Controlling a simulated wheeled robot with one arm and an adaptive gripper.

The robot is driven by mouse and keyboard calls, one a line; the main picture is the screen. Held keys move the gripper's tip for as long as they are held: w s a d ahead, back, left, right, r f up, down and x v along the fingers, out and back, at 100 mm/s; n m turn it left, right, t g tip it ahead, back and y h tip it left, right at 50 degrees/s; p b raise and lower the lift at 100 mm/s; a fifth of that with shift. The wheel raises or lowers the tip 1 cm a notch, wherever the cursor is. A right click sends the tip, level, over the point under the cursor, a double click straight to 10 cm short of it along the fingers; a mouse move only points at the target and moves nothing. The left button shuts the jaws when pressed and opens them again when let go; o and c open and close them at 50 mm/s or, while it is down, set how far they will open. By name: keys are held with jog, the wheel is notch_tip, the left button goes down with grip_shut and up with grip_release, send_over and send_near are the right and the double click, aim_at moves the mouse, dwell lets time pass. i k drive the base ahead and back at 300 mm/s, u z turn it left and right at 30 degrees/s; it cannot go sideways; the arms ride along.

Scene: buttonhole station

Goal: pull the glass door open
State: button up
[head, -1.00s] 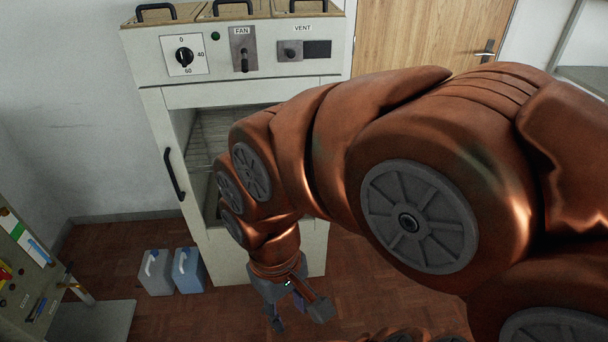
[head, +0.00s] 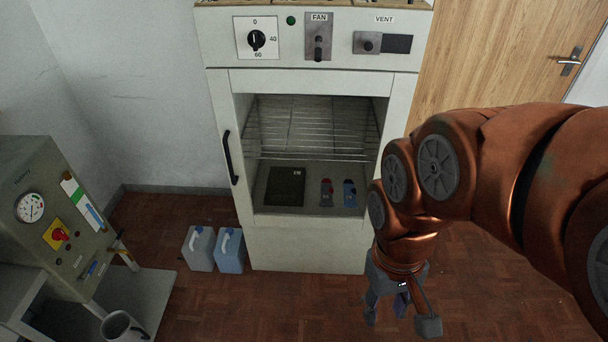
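The glass door (head: 235,195) is on the front of a tall pale cabinet and looks closed. Its pale frame surrounds a clear pane, with wire racks and a few small items visible behind it. A black vertical bar handle (head: 230,158) sits on the door's left edge. My gripper (head: 400,318) hangs low in front of the cabinet's lower right, pointing down, with its fingers spread apart and nothing between them. It is apart from the door and well to the right of the handle.
Two plastic jugs (head: 229,250) stand on the floor left of the cabinet. A grey machine with a gauge (head: 31,208) and a metal mug (head: 120,326) are at the left. A wooden door (head: 490,60) is behind at right. The floor before the cabinet is mostly clear.

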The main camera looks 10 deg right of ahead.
aim_at(399, 86)
jog(key=k, duration=1.25)
jog(key=u, duration=1.05)
jog(key=i, duration=1.3)
jog(key=z, duration=0.2)
